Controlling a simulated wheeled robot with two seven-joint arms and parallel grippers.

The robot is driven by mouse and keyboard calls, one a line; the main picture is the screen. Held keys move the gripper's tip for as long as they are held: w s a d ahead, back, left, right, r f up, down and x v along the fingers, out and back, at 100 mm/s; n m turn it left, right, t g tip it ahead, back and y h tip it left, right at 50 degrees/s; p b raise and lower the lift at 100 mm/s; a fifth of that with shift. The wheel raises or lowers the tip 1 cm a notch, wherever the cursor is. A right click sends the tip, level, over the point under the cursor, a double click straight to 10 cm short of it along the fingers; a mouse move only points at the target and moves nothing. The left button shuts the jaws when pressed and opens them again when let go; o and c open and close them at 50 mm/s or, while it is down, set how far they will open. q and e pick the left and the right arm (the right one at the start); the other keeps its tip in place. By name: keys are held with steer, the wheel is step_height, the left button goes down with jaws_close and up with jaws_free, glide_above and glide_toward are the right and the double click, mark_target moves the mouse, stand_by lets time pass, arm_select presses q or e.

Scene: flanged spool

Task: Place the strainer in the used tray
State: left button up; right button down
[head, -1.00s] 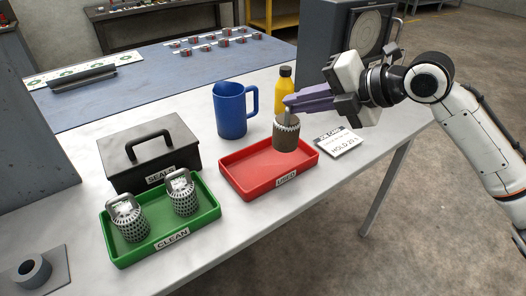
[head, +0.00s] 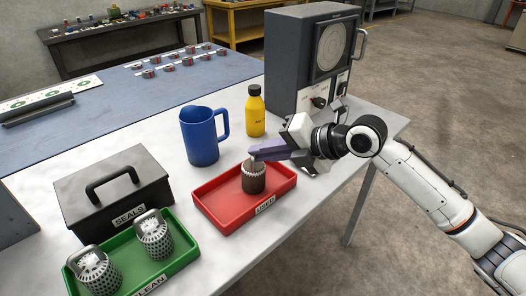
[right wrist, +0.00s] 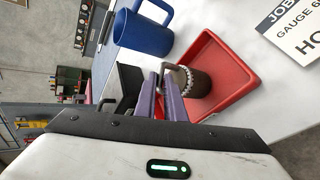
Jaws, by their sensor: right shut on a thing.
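The dark brown strainer (head: 253,181) with a pale toothed rim is upright inside the red tray labelled USED (head: 222,222), toward its back right. I cannot tell whether it touches the tray floor. My right gripper (head: 254,156) reaches in from the right and is shut on the strainer's handle. In the right wrist view the gripper's purple fingers (right wrist: 163,92) close on the handle, with the strainer (right wrist: 197,82) over the red tray (right wrist: 234,77). My left gripper is not in view.
The green CLEAN tray (head: 184,262) holds two grey strainers at the front left. A black SEALS box (head: 118,200) stands behind it. A blue jug (head: 200,140) and yellow bottle (head: 255,115) stand behind the red tray. A grey machine (head: 290,65) stands at the back.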

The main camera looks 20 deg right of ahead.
steer(key=c, duration=1.8)
jaws_free()
steer(key=shift+f, duration=0.1)
steer(key=shift+c, duration=0.2)
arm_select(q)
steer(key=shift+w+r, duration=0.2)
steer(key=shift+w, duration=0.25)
